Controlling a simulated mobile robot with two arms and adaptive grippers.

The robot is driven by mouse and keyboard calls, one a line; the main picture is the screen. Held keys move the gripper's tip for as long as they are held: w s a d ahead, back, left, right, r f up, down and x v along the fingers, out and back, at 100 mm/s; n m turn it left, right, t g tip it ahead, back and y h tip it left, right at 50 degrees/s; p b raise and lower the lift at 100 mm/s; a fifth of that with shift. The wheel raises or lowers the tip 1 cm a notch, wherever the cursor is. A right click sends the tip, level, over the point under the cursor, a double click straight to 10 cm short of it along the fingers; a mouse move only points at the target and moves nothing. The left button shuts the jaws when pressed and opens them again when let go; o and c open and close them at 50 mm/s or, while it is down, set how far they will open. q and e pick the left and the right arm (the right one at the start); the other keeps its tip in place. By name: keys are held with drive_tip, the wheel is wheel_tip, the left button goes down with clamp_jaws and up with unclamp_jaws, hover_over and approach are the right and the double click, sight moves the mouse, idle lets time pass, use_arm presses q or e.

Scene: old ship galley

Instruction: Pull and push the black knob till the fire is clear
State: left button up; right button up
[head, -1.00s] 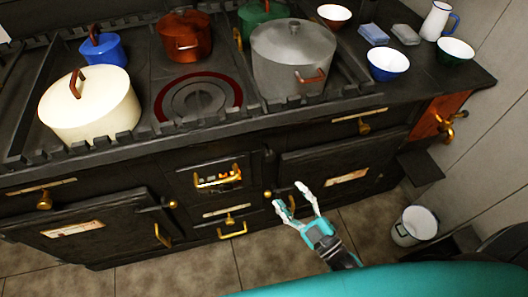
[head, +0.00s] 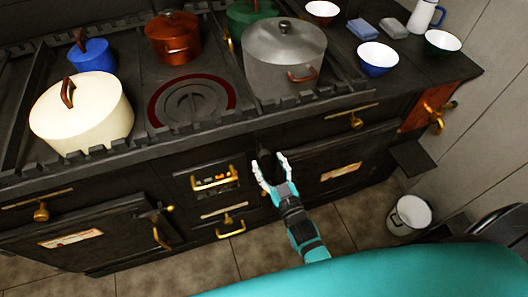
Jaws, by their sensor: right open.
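The black knob (head: 265,152) is on the dark front of the stove, right of the small grate; it is hard to make out against the black metal. My right gripper (head: 268,160) is open, its two pale fingers pointing up at the stove front. Its fingertips are at the knob, one on each side in the picture; I cannot tell whether they touch it. The fire grate (head: 217,178) shows small orange glows behind its bars, with a brass handle in front. My left gripper is not in view.
Pots stand on the stove top (head: 190,102), including a cream pot (head: 85,115) and a grey pot (head: 285,65). Oven doors with brass fittings flank the grate. A white bucket (head: 410,215) stands on the floor at the right. The tiled floor before the stove is mostly clear.

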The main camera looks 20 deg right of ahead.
sight(266, 158)
drive_tip(key=shift+w+a, duration=0.15)
drive_tip(key=shift+w, duration=2.1)
clamp_jaws()
